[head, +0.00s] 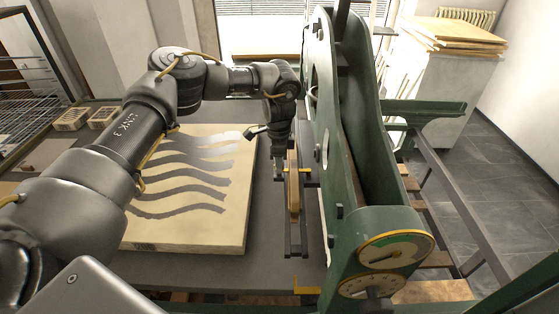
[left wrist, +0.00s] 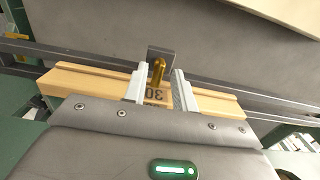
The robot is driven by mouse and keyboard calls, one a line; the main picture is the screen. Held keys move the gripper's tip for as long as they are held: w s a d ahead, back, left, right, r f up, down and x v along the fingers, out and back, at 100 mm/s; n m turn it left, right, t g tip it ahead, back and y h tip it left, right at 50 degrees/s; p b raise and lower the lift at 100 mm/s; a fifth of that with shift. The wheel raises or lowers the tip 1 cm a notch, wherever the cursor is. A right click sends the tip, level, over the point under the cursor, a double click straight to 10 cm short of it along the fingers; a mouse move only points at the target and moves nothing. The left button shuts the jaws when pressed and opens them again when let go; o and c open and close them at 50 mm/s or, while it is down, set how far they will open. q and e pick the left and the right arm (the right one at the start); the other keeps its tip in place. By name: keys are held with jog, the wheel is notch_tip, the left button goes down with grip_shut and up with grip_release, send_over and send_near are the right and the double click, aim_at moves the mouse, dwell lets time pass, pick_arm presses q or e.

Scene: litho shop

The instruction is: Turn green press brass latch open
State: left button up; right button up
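The green press (head: 345,170) stands right of the middle in the head view, with its tall side frames and two round dials (head: 395,248) at the near end. In the left wrist view the brass latch (left wrist: 158,70) is a short rounded peg by a dark grey bracket, beside a wooden bar (left wrist: 85,82) marked "30". My left gripper (head: 279,168) points down beside the press. Its two pale fingers (left wrist: 158,92) are apart, one on each side of the latch, with gaps showing; I see no grip on it. My right gripper is not in view.
A pale stone slab (head: 190,225) with wavy dark stripes lies on the grey press bed (head: 285,272), left of the wooden bar. Dark rails run along the bar. A white cabinet (head: 440,95) with boards on top stands at the back right.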

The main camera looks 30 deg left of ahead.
pick_arm(q)
jog(key=shift+s, duration=0.1)
jog(key=shift+c, duration=1.1)
grip_shut()
jog(key=shift+m, duration=0.3)
jog(key=m+p, duration=0.1)
jog(key=m, duration=0.1)
jog(key=shift+m, duration=0.3)
jog(key=m, duration=0.3)
jog(key=shift+m, duration=0.3)
jog(key=m, duration=0.5)
jog(key=shift+m, duration=0.3)
jog(key=m, duration=0.5)
jog(key=shift+m, duration=0.4)
